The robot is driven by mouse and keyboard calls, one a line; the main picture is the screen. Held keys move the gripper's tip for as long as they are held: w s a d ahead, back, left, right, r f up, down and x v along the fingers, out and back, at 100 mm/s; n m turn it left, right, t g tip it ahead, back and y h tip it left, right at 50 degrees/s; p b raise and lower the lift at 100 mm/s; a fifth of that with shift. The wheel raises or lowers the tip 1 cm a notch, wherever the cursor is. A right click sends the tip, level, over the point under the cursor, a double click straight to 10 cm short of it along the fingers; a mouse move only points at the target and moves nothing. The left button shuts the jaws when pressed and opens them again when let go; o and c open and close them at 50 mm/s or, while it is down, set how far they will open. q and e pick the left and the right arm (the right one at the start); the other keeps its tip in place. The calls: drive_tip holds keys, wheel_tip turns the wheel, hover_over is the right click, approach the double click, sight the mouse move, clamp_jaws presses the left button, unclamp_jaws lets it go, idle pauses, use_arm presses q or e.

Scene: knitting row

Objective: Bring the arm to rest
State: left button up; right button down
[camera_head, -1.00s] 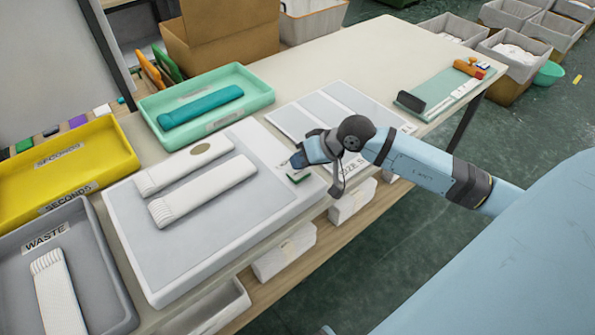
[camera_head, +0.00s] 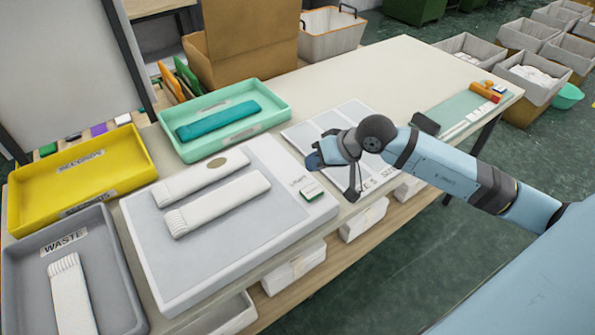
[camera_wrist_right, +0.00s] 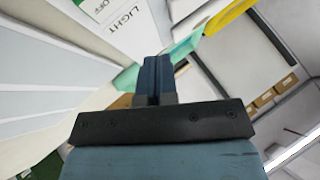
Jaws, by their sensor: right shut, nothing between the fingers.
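My right arm reaches in from the right in the head view. My right gripper (camera_head: 314,161) is shut and empty, above the table (camera_head: 390,75) near the right end of the white light board (camera_head: 262,228). It points left. In the right wrist view the gripper's fingers (camera_wrist_right: 154,80) are pressed together with nothing between them. A small green and white switch (camera_head: 311,190) on the board is just below the gripper, and it shows in the wrist view too. My left gripper is not in view.
Two white knitted pieces lie on the board. A teal piece lies in the mint tray (camera_head: 284,97). A yellow tray (camera_head: 148,160) and a grey waste tray (camera_head: 120,265) holding a white piece stand at left. A size sheet (camera_head: 340,112) lies behind my gripper.

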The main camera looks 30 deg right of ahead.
drive_tip(key=s+a+r+m+t+y+p, duration=0.1)
drive_tip(key=s+a+m+t+y+p, duration=0.25)
drive_tip(key=m, duration=0.65)
drive_tip(key=s+a+r+m+y+p, duration=0.1)
drive_tip(key=s+a+r+m+y, duration=0.1)
drive_tip(key=a+m+y, duration=0.45)
drive_tip(key=s+a+f+n+h+p, duration=0.2)
drive_tip(key=s+f+n+h+p, duration=0.4)
drive_tip(key=s+f+n+h, duration=0.7)
drive_tip(key=f+n, duration=0.1)
drive_tip(key=n, duration=0.6)
drive_tip(key=shift+f, duration=0.4)
drive_tip(key=shift+a+n+t, duration=0.1)
drive_tip(key=shift+n+t, duration=0.15)
